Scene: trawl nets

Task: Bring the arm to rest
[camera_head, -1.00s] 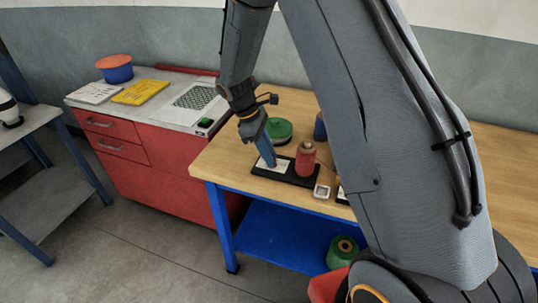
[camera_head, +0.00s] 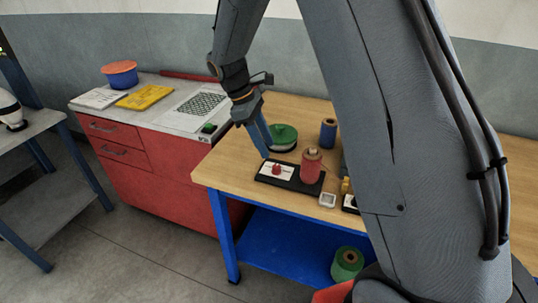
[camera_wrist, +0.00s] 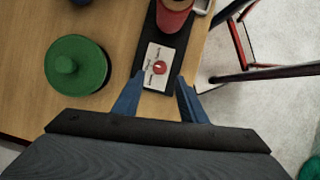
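My gripper (camera_head: 262,136) is above the wooden bench (camera_head: 222,170), with its blue fingers pointing down beside the black tray (camera_head: 309,188). In the wrist view the fingers (camera_wrist: 157,98) stand apart with nothing between them. A white card with a small red object (camera_head: 276,169) lies on the tray, just beyond the fingertips. The red object also shows in the wrist view (camera_wrist: 159,67). A red spool (camera_head: 311,167) stands on the tray to its right.
A green lidded round container (camera_head: 283,138) and a blue spool (camera_head: 328,132) stand behind the tray. A small white square item (camera_head: 327,200) lies in front. A red cabinet (camera_head: 150,165) adjoins at left. A green spool (camera_head: 347,262) sits on the lower shelf.

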